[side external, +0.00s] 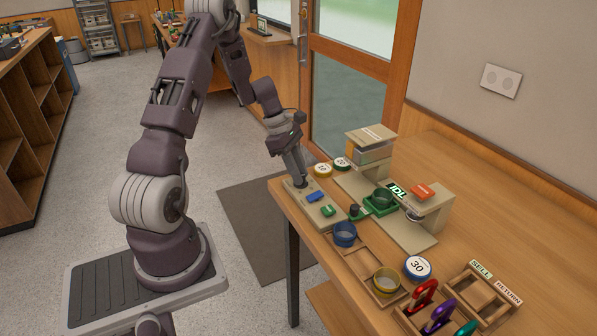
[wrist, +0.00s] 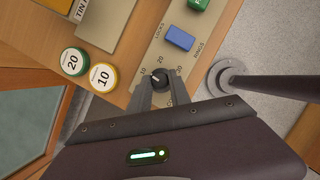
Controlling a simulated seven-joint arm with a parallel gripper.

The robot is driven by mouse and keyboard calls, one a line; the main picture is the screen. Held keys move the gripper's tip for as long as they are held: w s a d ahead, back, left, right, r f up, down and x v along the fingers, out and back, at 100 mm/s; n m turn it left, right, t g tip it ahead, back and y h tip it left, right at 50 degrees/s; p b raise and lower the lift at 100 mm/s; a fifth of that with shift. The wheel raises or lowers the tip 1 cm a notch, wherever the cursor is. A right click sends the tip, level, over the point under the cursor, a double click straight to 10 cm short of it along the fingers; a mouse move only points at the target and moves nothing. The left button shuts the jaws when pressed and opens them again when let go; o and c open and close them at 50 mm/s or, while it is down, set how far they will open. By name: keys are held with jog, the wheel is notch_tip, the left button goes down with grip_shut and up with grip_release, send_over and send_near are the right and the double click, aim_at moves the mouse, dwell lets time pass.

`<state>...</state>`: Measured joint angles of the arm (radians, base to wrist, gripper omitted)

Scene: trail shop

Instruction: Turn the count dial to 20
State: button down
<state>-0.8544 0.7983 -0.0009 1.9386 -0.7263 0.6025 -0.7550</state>
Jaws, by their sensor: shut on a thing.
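The count dial (wrist: 159,79) is a small black knob on a beige control panel (side external: 305,202), with small printed numbers around it; 20 reads at its far side in the wrist view. A pale pointer mark shows on the knob, but I cannot tell exactly which number it meets. My gripper (wrist: 159,87) is shut on the dial, one finger on each side of it. In the side external view my gripper (side external: 301,184) points down at the panel's far end and hides the dial. The fingers cover part of the lettering near the dial.
A blue switch (wrist: 180,40) and a green switch (side external: 328,210) share the panel. A yellow 10 disc (wrist: 103,77) and a green 20 disc (wrist: 75,62) lie beside it. A beige machine (side external: 428,208) with a green tray and cup stands behind. A blue cup (side external: 344,235) is nearer.

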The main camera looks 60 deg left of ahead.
jog(key=m+g, duration=0.1)
jog(key=m, duration=0.4)
jog(key=shift+w+a+g+h, duration=0.1)
jog(key=shift+w+g+h, duration=0.1)
jog(key=shift+g+h, duration=0.15)
jog(key=m+g, duration=0.2)
jog(key=m, duration=0.3)
jog(key=shift+w, duration=0.1)
jog(key=shift+m, duration=0.4)
jog(key=c, duration=1.2)
grip_release()
jog(key=shift+r, duration=0.1)
